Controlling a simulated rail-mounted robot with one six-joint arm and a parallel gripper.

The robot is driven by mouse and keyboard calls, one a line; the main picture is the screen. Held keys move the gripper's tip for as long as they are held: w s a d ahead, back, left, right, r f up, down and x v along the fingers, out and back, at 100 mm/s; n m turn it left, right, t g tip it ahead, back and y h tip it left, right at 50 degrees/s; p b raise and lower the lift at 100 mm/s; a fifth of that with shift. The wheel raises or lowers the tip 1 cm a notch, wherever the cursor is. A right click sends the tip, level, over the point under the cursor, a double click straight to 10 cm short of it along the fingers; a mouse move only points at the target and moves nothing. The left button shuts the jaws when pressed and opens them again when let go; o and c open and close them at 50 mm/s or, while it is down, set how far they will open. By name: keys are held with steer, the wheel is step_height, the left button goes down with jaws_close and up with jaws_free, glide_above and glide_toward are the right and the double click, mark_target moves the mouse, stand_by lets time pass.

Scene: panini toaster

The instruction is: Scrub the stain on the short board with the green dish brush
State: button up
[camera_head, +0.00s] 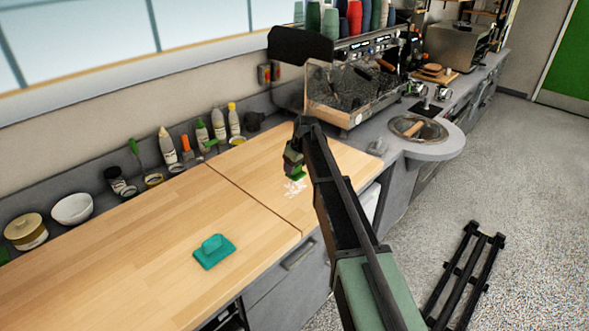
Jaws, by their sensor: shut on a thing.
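My gripper (293,160) is over the short board (250,165), the right-hand section of the wooden worktop. It is shut on the green dish brush (298,175), of which only a small green part shows below the fingers. The white, patchy stain (294,189) lies on the short board just below the brush in the picture. The brush is at or just above the stain's upper edge; I cannot tell whether it touches the board.
A teal block with a raised grip (214,251) lies on the long board (130,255). Bottles (167,145), small pots and a white bowl (72,208) line the wall. An espresso machine (350,90) and a round sink (418,129) stand beyond the short board.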

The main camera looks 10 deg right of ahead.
mark_target(296, 176)
steer(key=shift+s+a+r, duration=0.1)
steer(key=shift+s+a, duration=0.05)
steer(key=shift+s, duration=0.3)
steer(key=shift+s+a+r, duration=0.1)
steer(key=shift+s, duration=0.3)
steer(key=shift+w+f, duration=0.15)
steer(key=shift+w, duration=0.1)
step_height(296, 176, down, 6)
steer(key=b, duration=0.5)
steer(key=shift+d+r+b, duration=0.1)
steer(key=shift+r+b, duration=0.15)
steer(key=shift+b, duration=0.15)
steer(key=w+a, duration=0.2)
steer(key=w, duration=0.1)
steer(key=w+a, duration=0.1)
steer(key=w, duration=0.1)
steer(key=shift+w+a+r+p, duration=0.15)
steer(key=shift+a+r+p, duration=0.2)
steer(key=shift+a+p, duration=0.05)
steer(key=shift+s+d+f+b, duration=0.3)
steer(key=shift+s+d+b, duration=0.1)
steer(key=shift+s, duration=0.2)
steer(key=shift+s+d+f+b, duration=0.25)
steer(key=shift+s+d+f, duration=0.1)
steer(key=shift+s, duration=0.25)
steer(key=shift+s+d+r, duration=0.2)
steer(key=shift+s+d, duration=0.95)
steer(key=shift+s, duration=0.3)
